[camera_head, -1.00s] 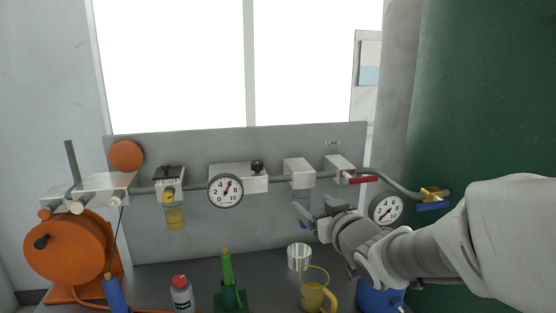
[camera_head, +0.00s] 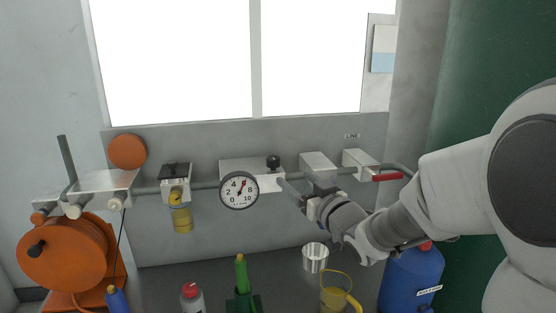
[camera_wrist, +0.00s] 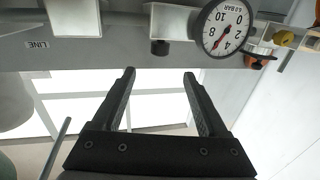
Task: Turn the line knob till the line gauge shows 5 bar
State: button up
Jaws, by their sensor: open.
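The line gauge (camera_head: 239,190) is a round white dial on the grey panel; its red needle points up and slightly right, near 6. The black line knob (camera_head: 273,162) stands on top of the white block beside the gauge. In the wrist view the knob (camera_wrist: 160,47) appears beyond and between my fingertips, not touched. My gripper (camera_head: 298,193) is open and empty, right of the gauge and lower than the knob; its fingers (camera_wrist: 159,74) are spread apart.
A white block with a red lever (camera_head: 387,177) sits to the right on the pipe, under a LINE label (camera_head: 351,136). A yellow-bowled filter (camera_head: 181,218) hangs left of the gauge. A metal cup (camera_head: 315,258), yellow jug (camera_head: 337,293) and blue container (camera_head: 410,280) stand below.

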aim_at(276, 162)
jog(key=p+x, duration=0.1)
jog(key=x, duration=1.2)
jog(key=shift+w+a, duration=0.15)
jog(key=shift+w, duration=0.1)
jog(key=shift+c, duration=0.2)
grip_shut()
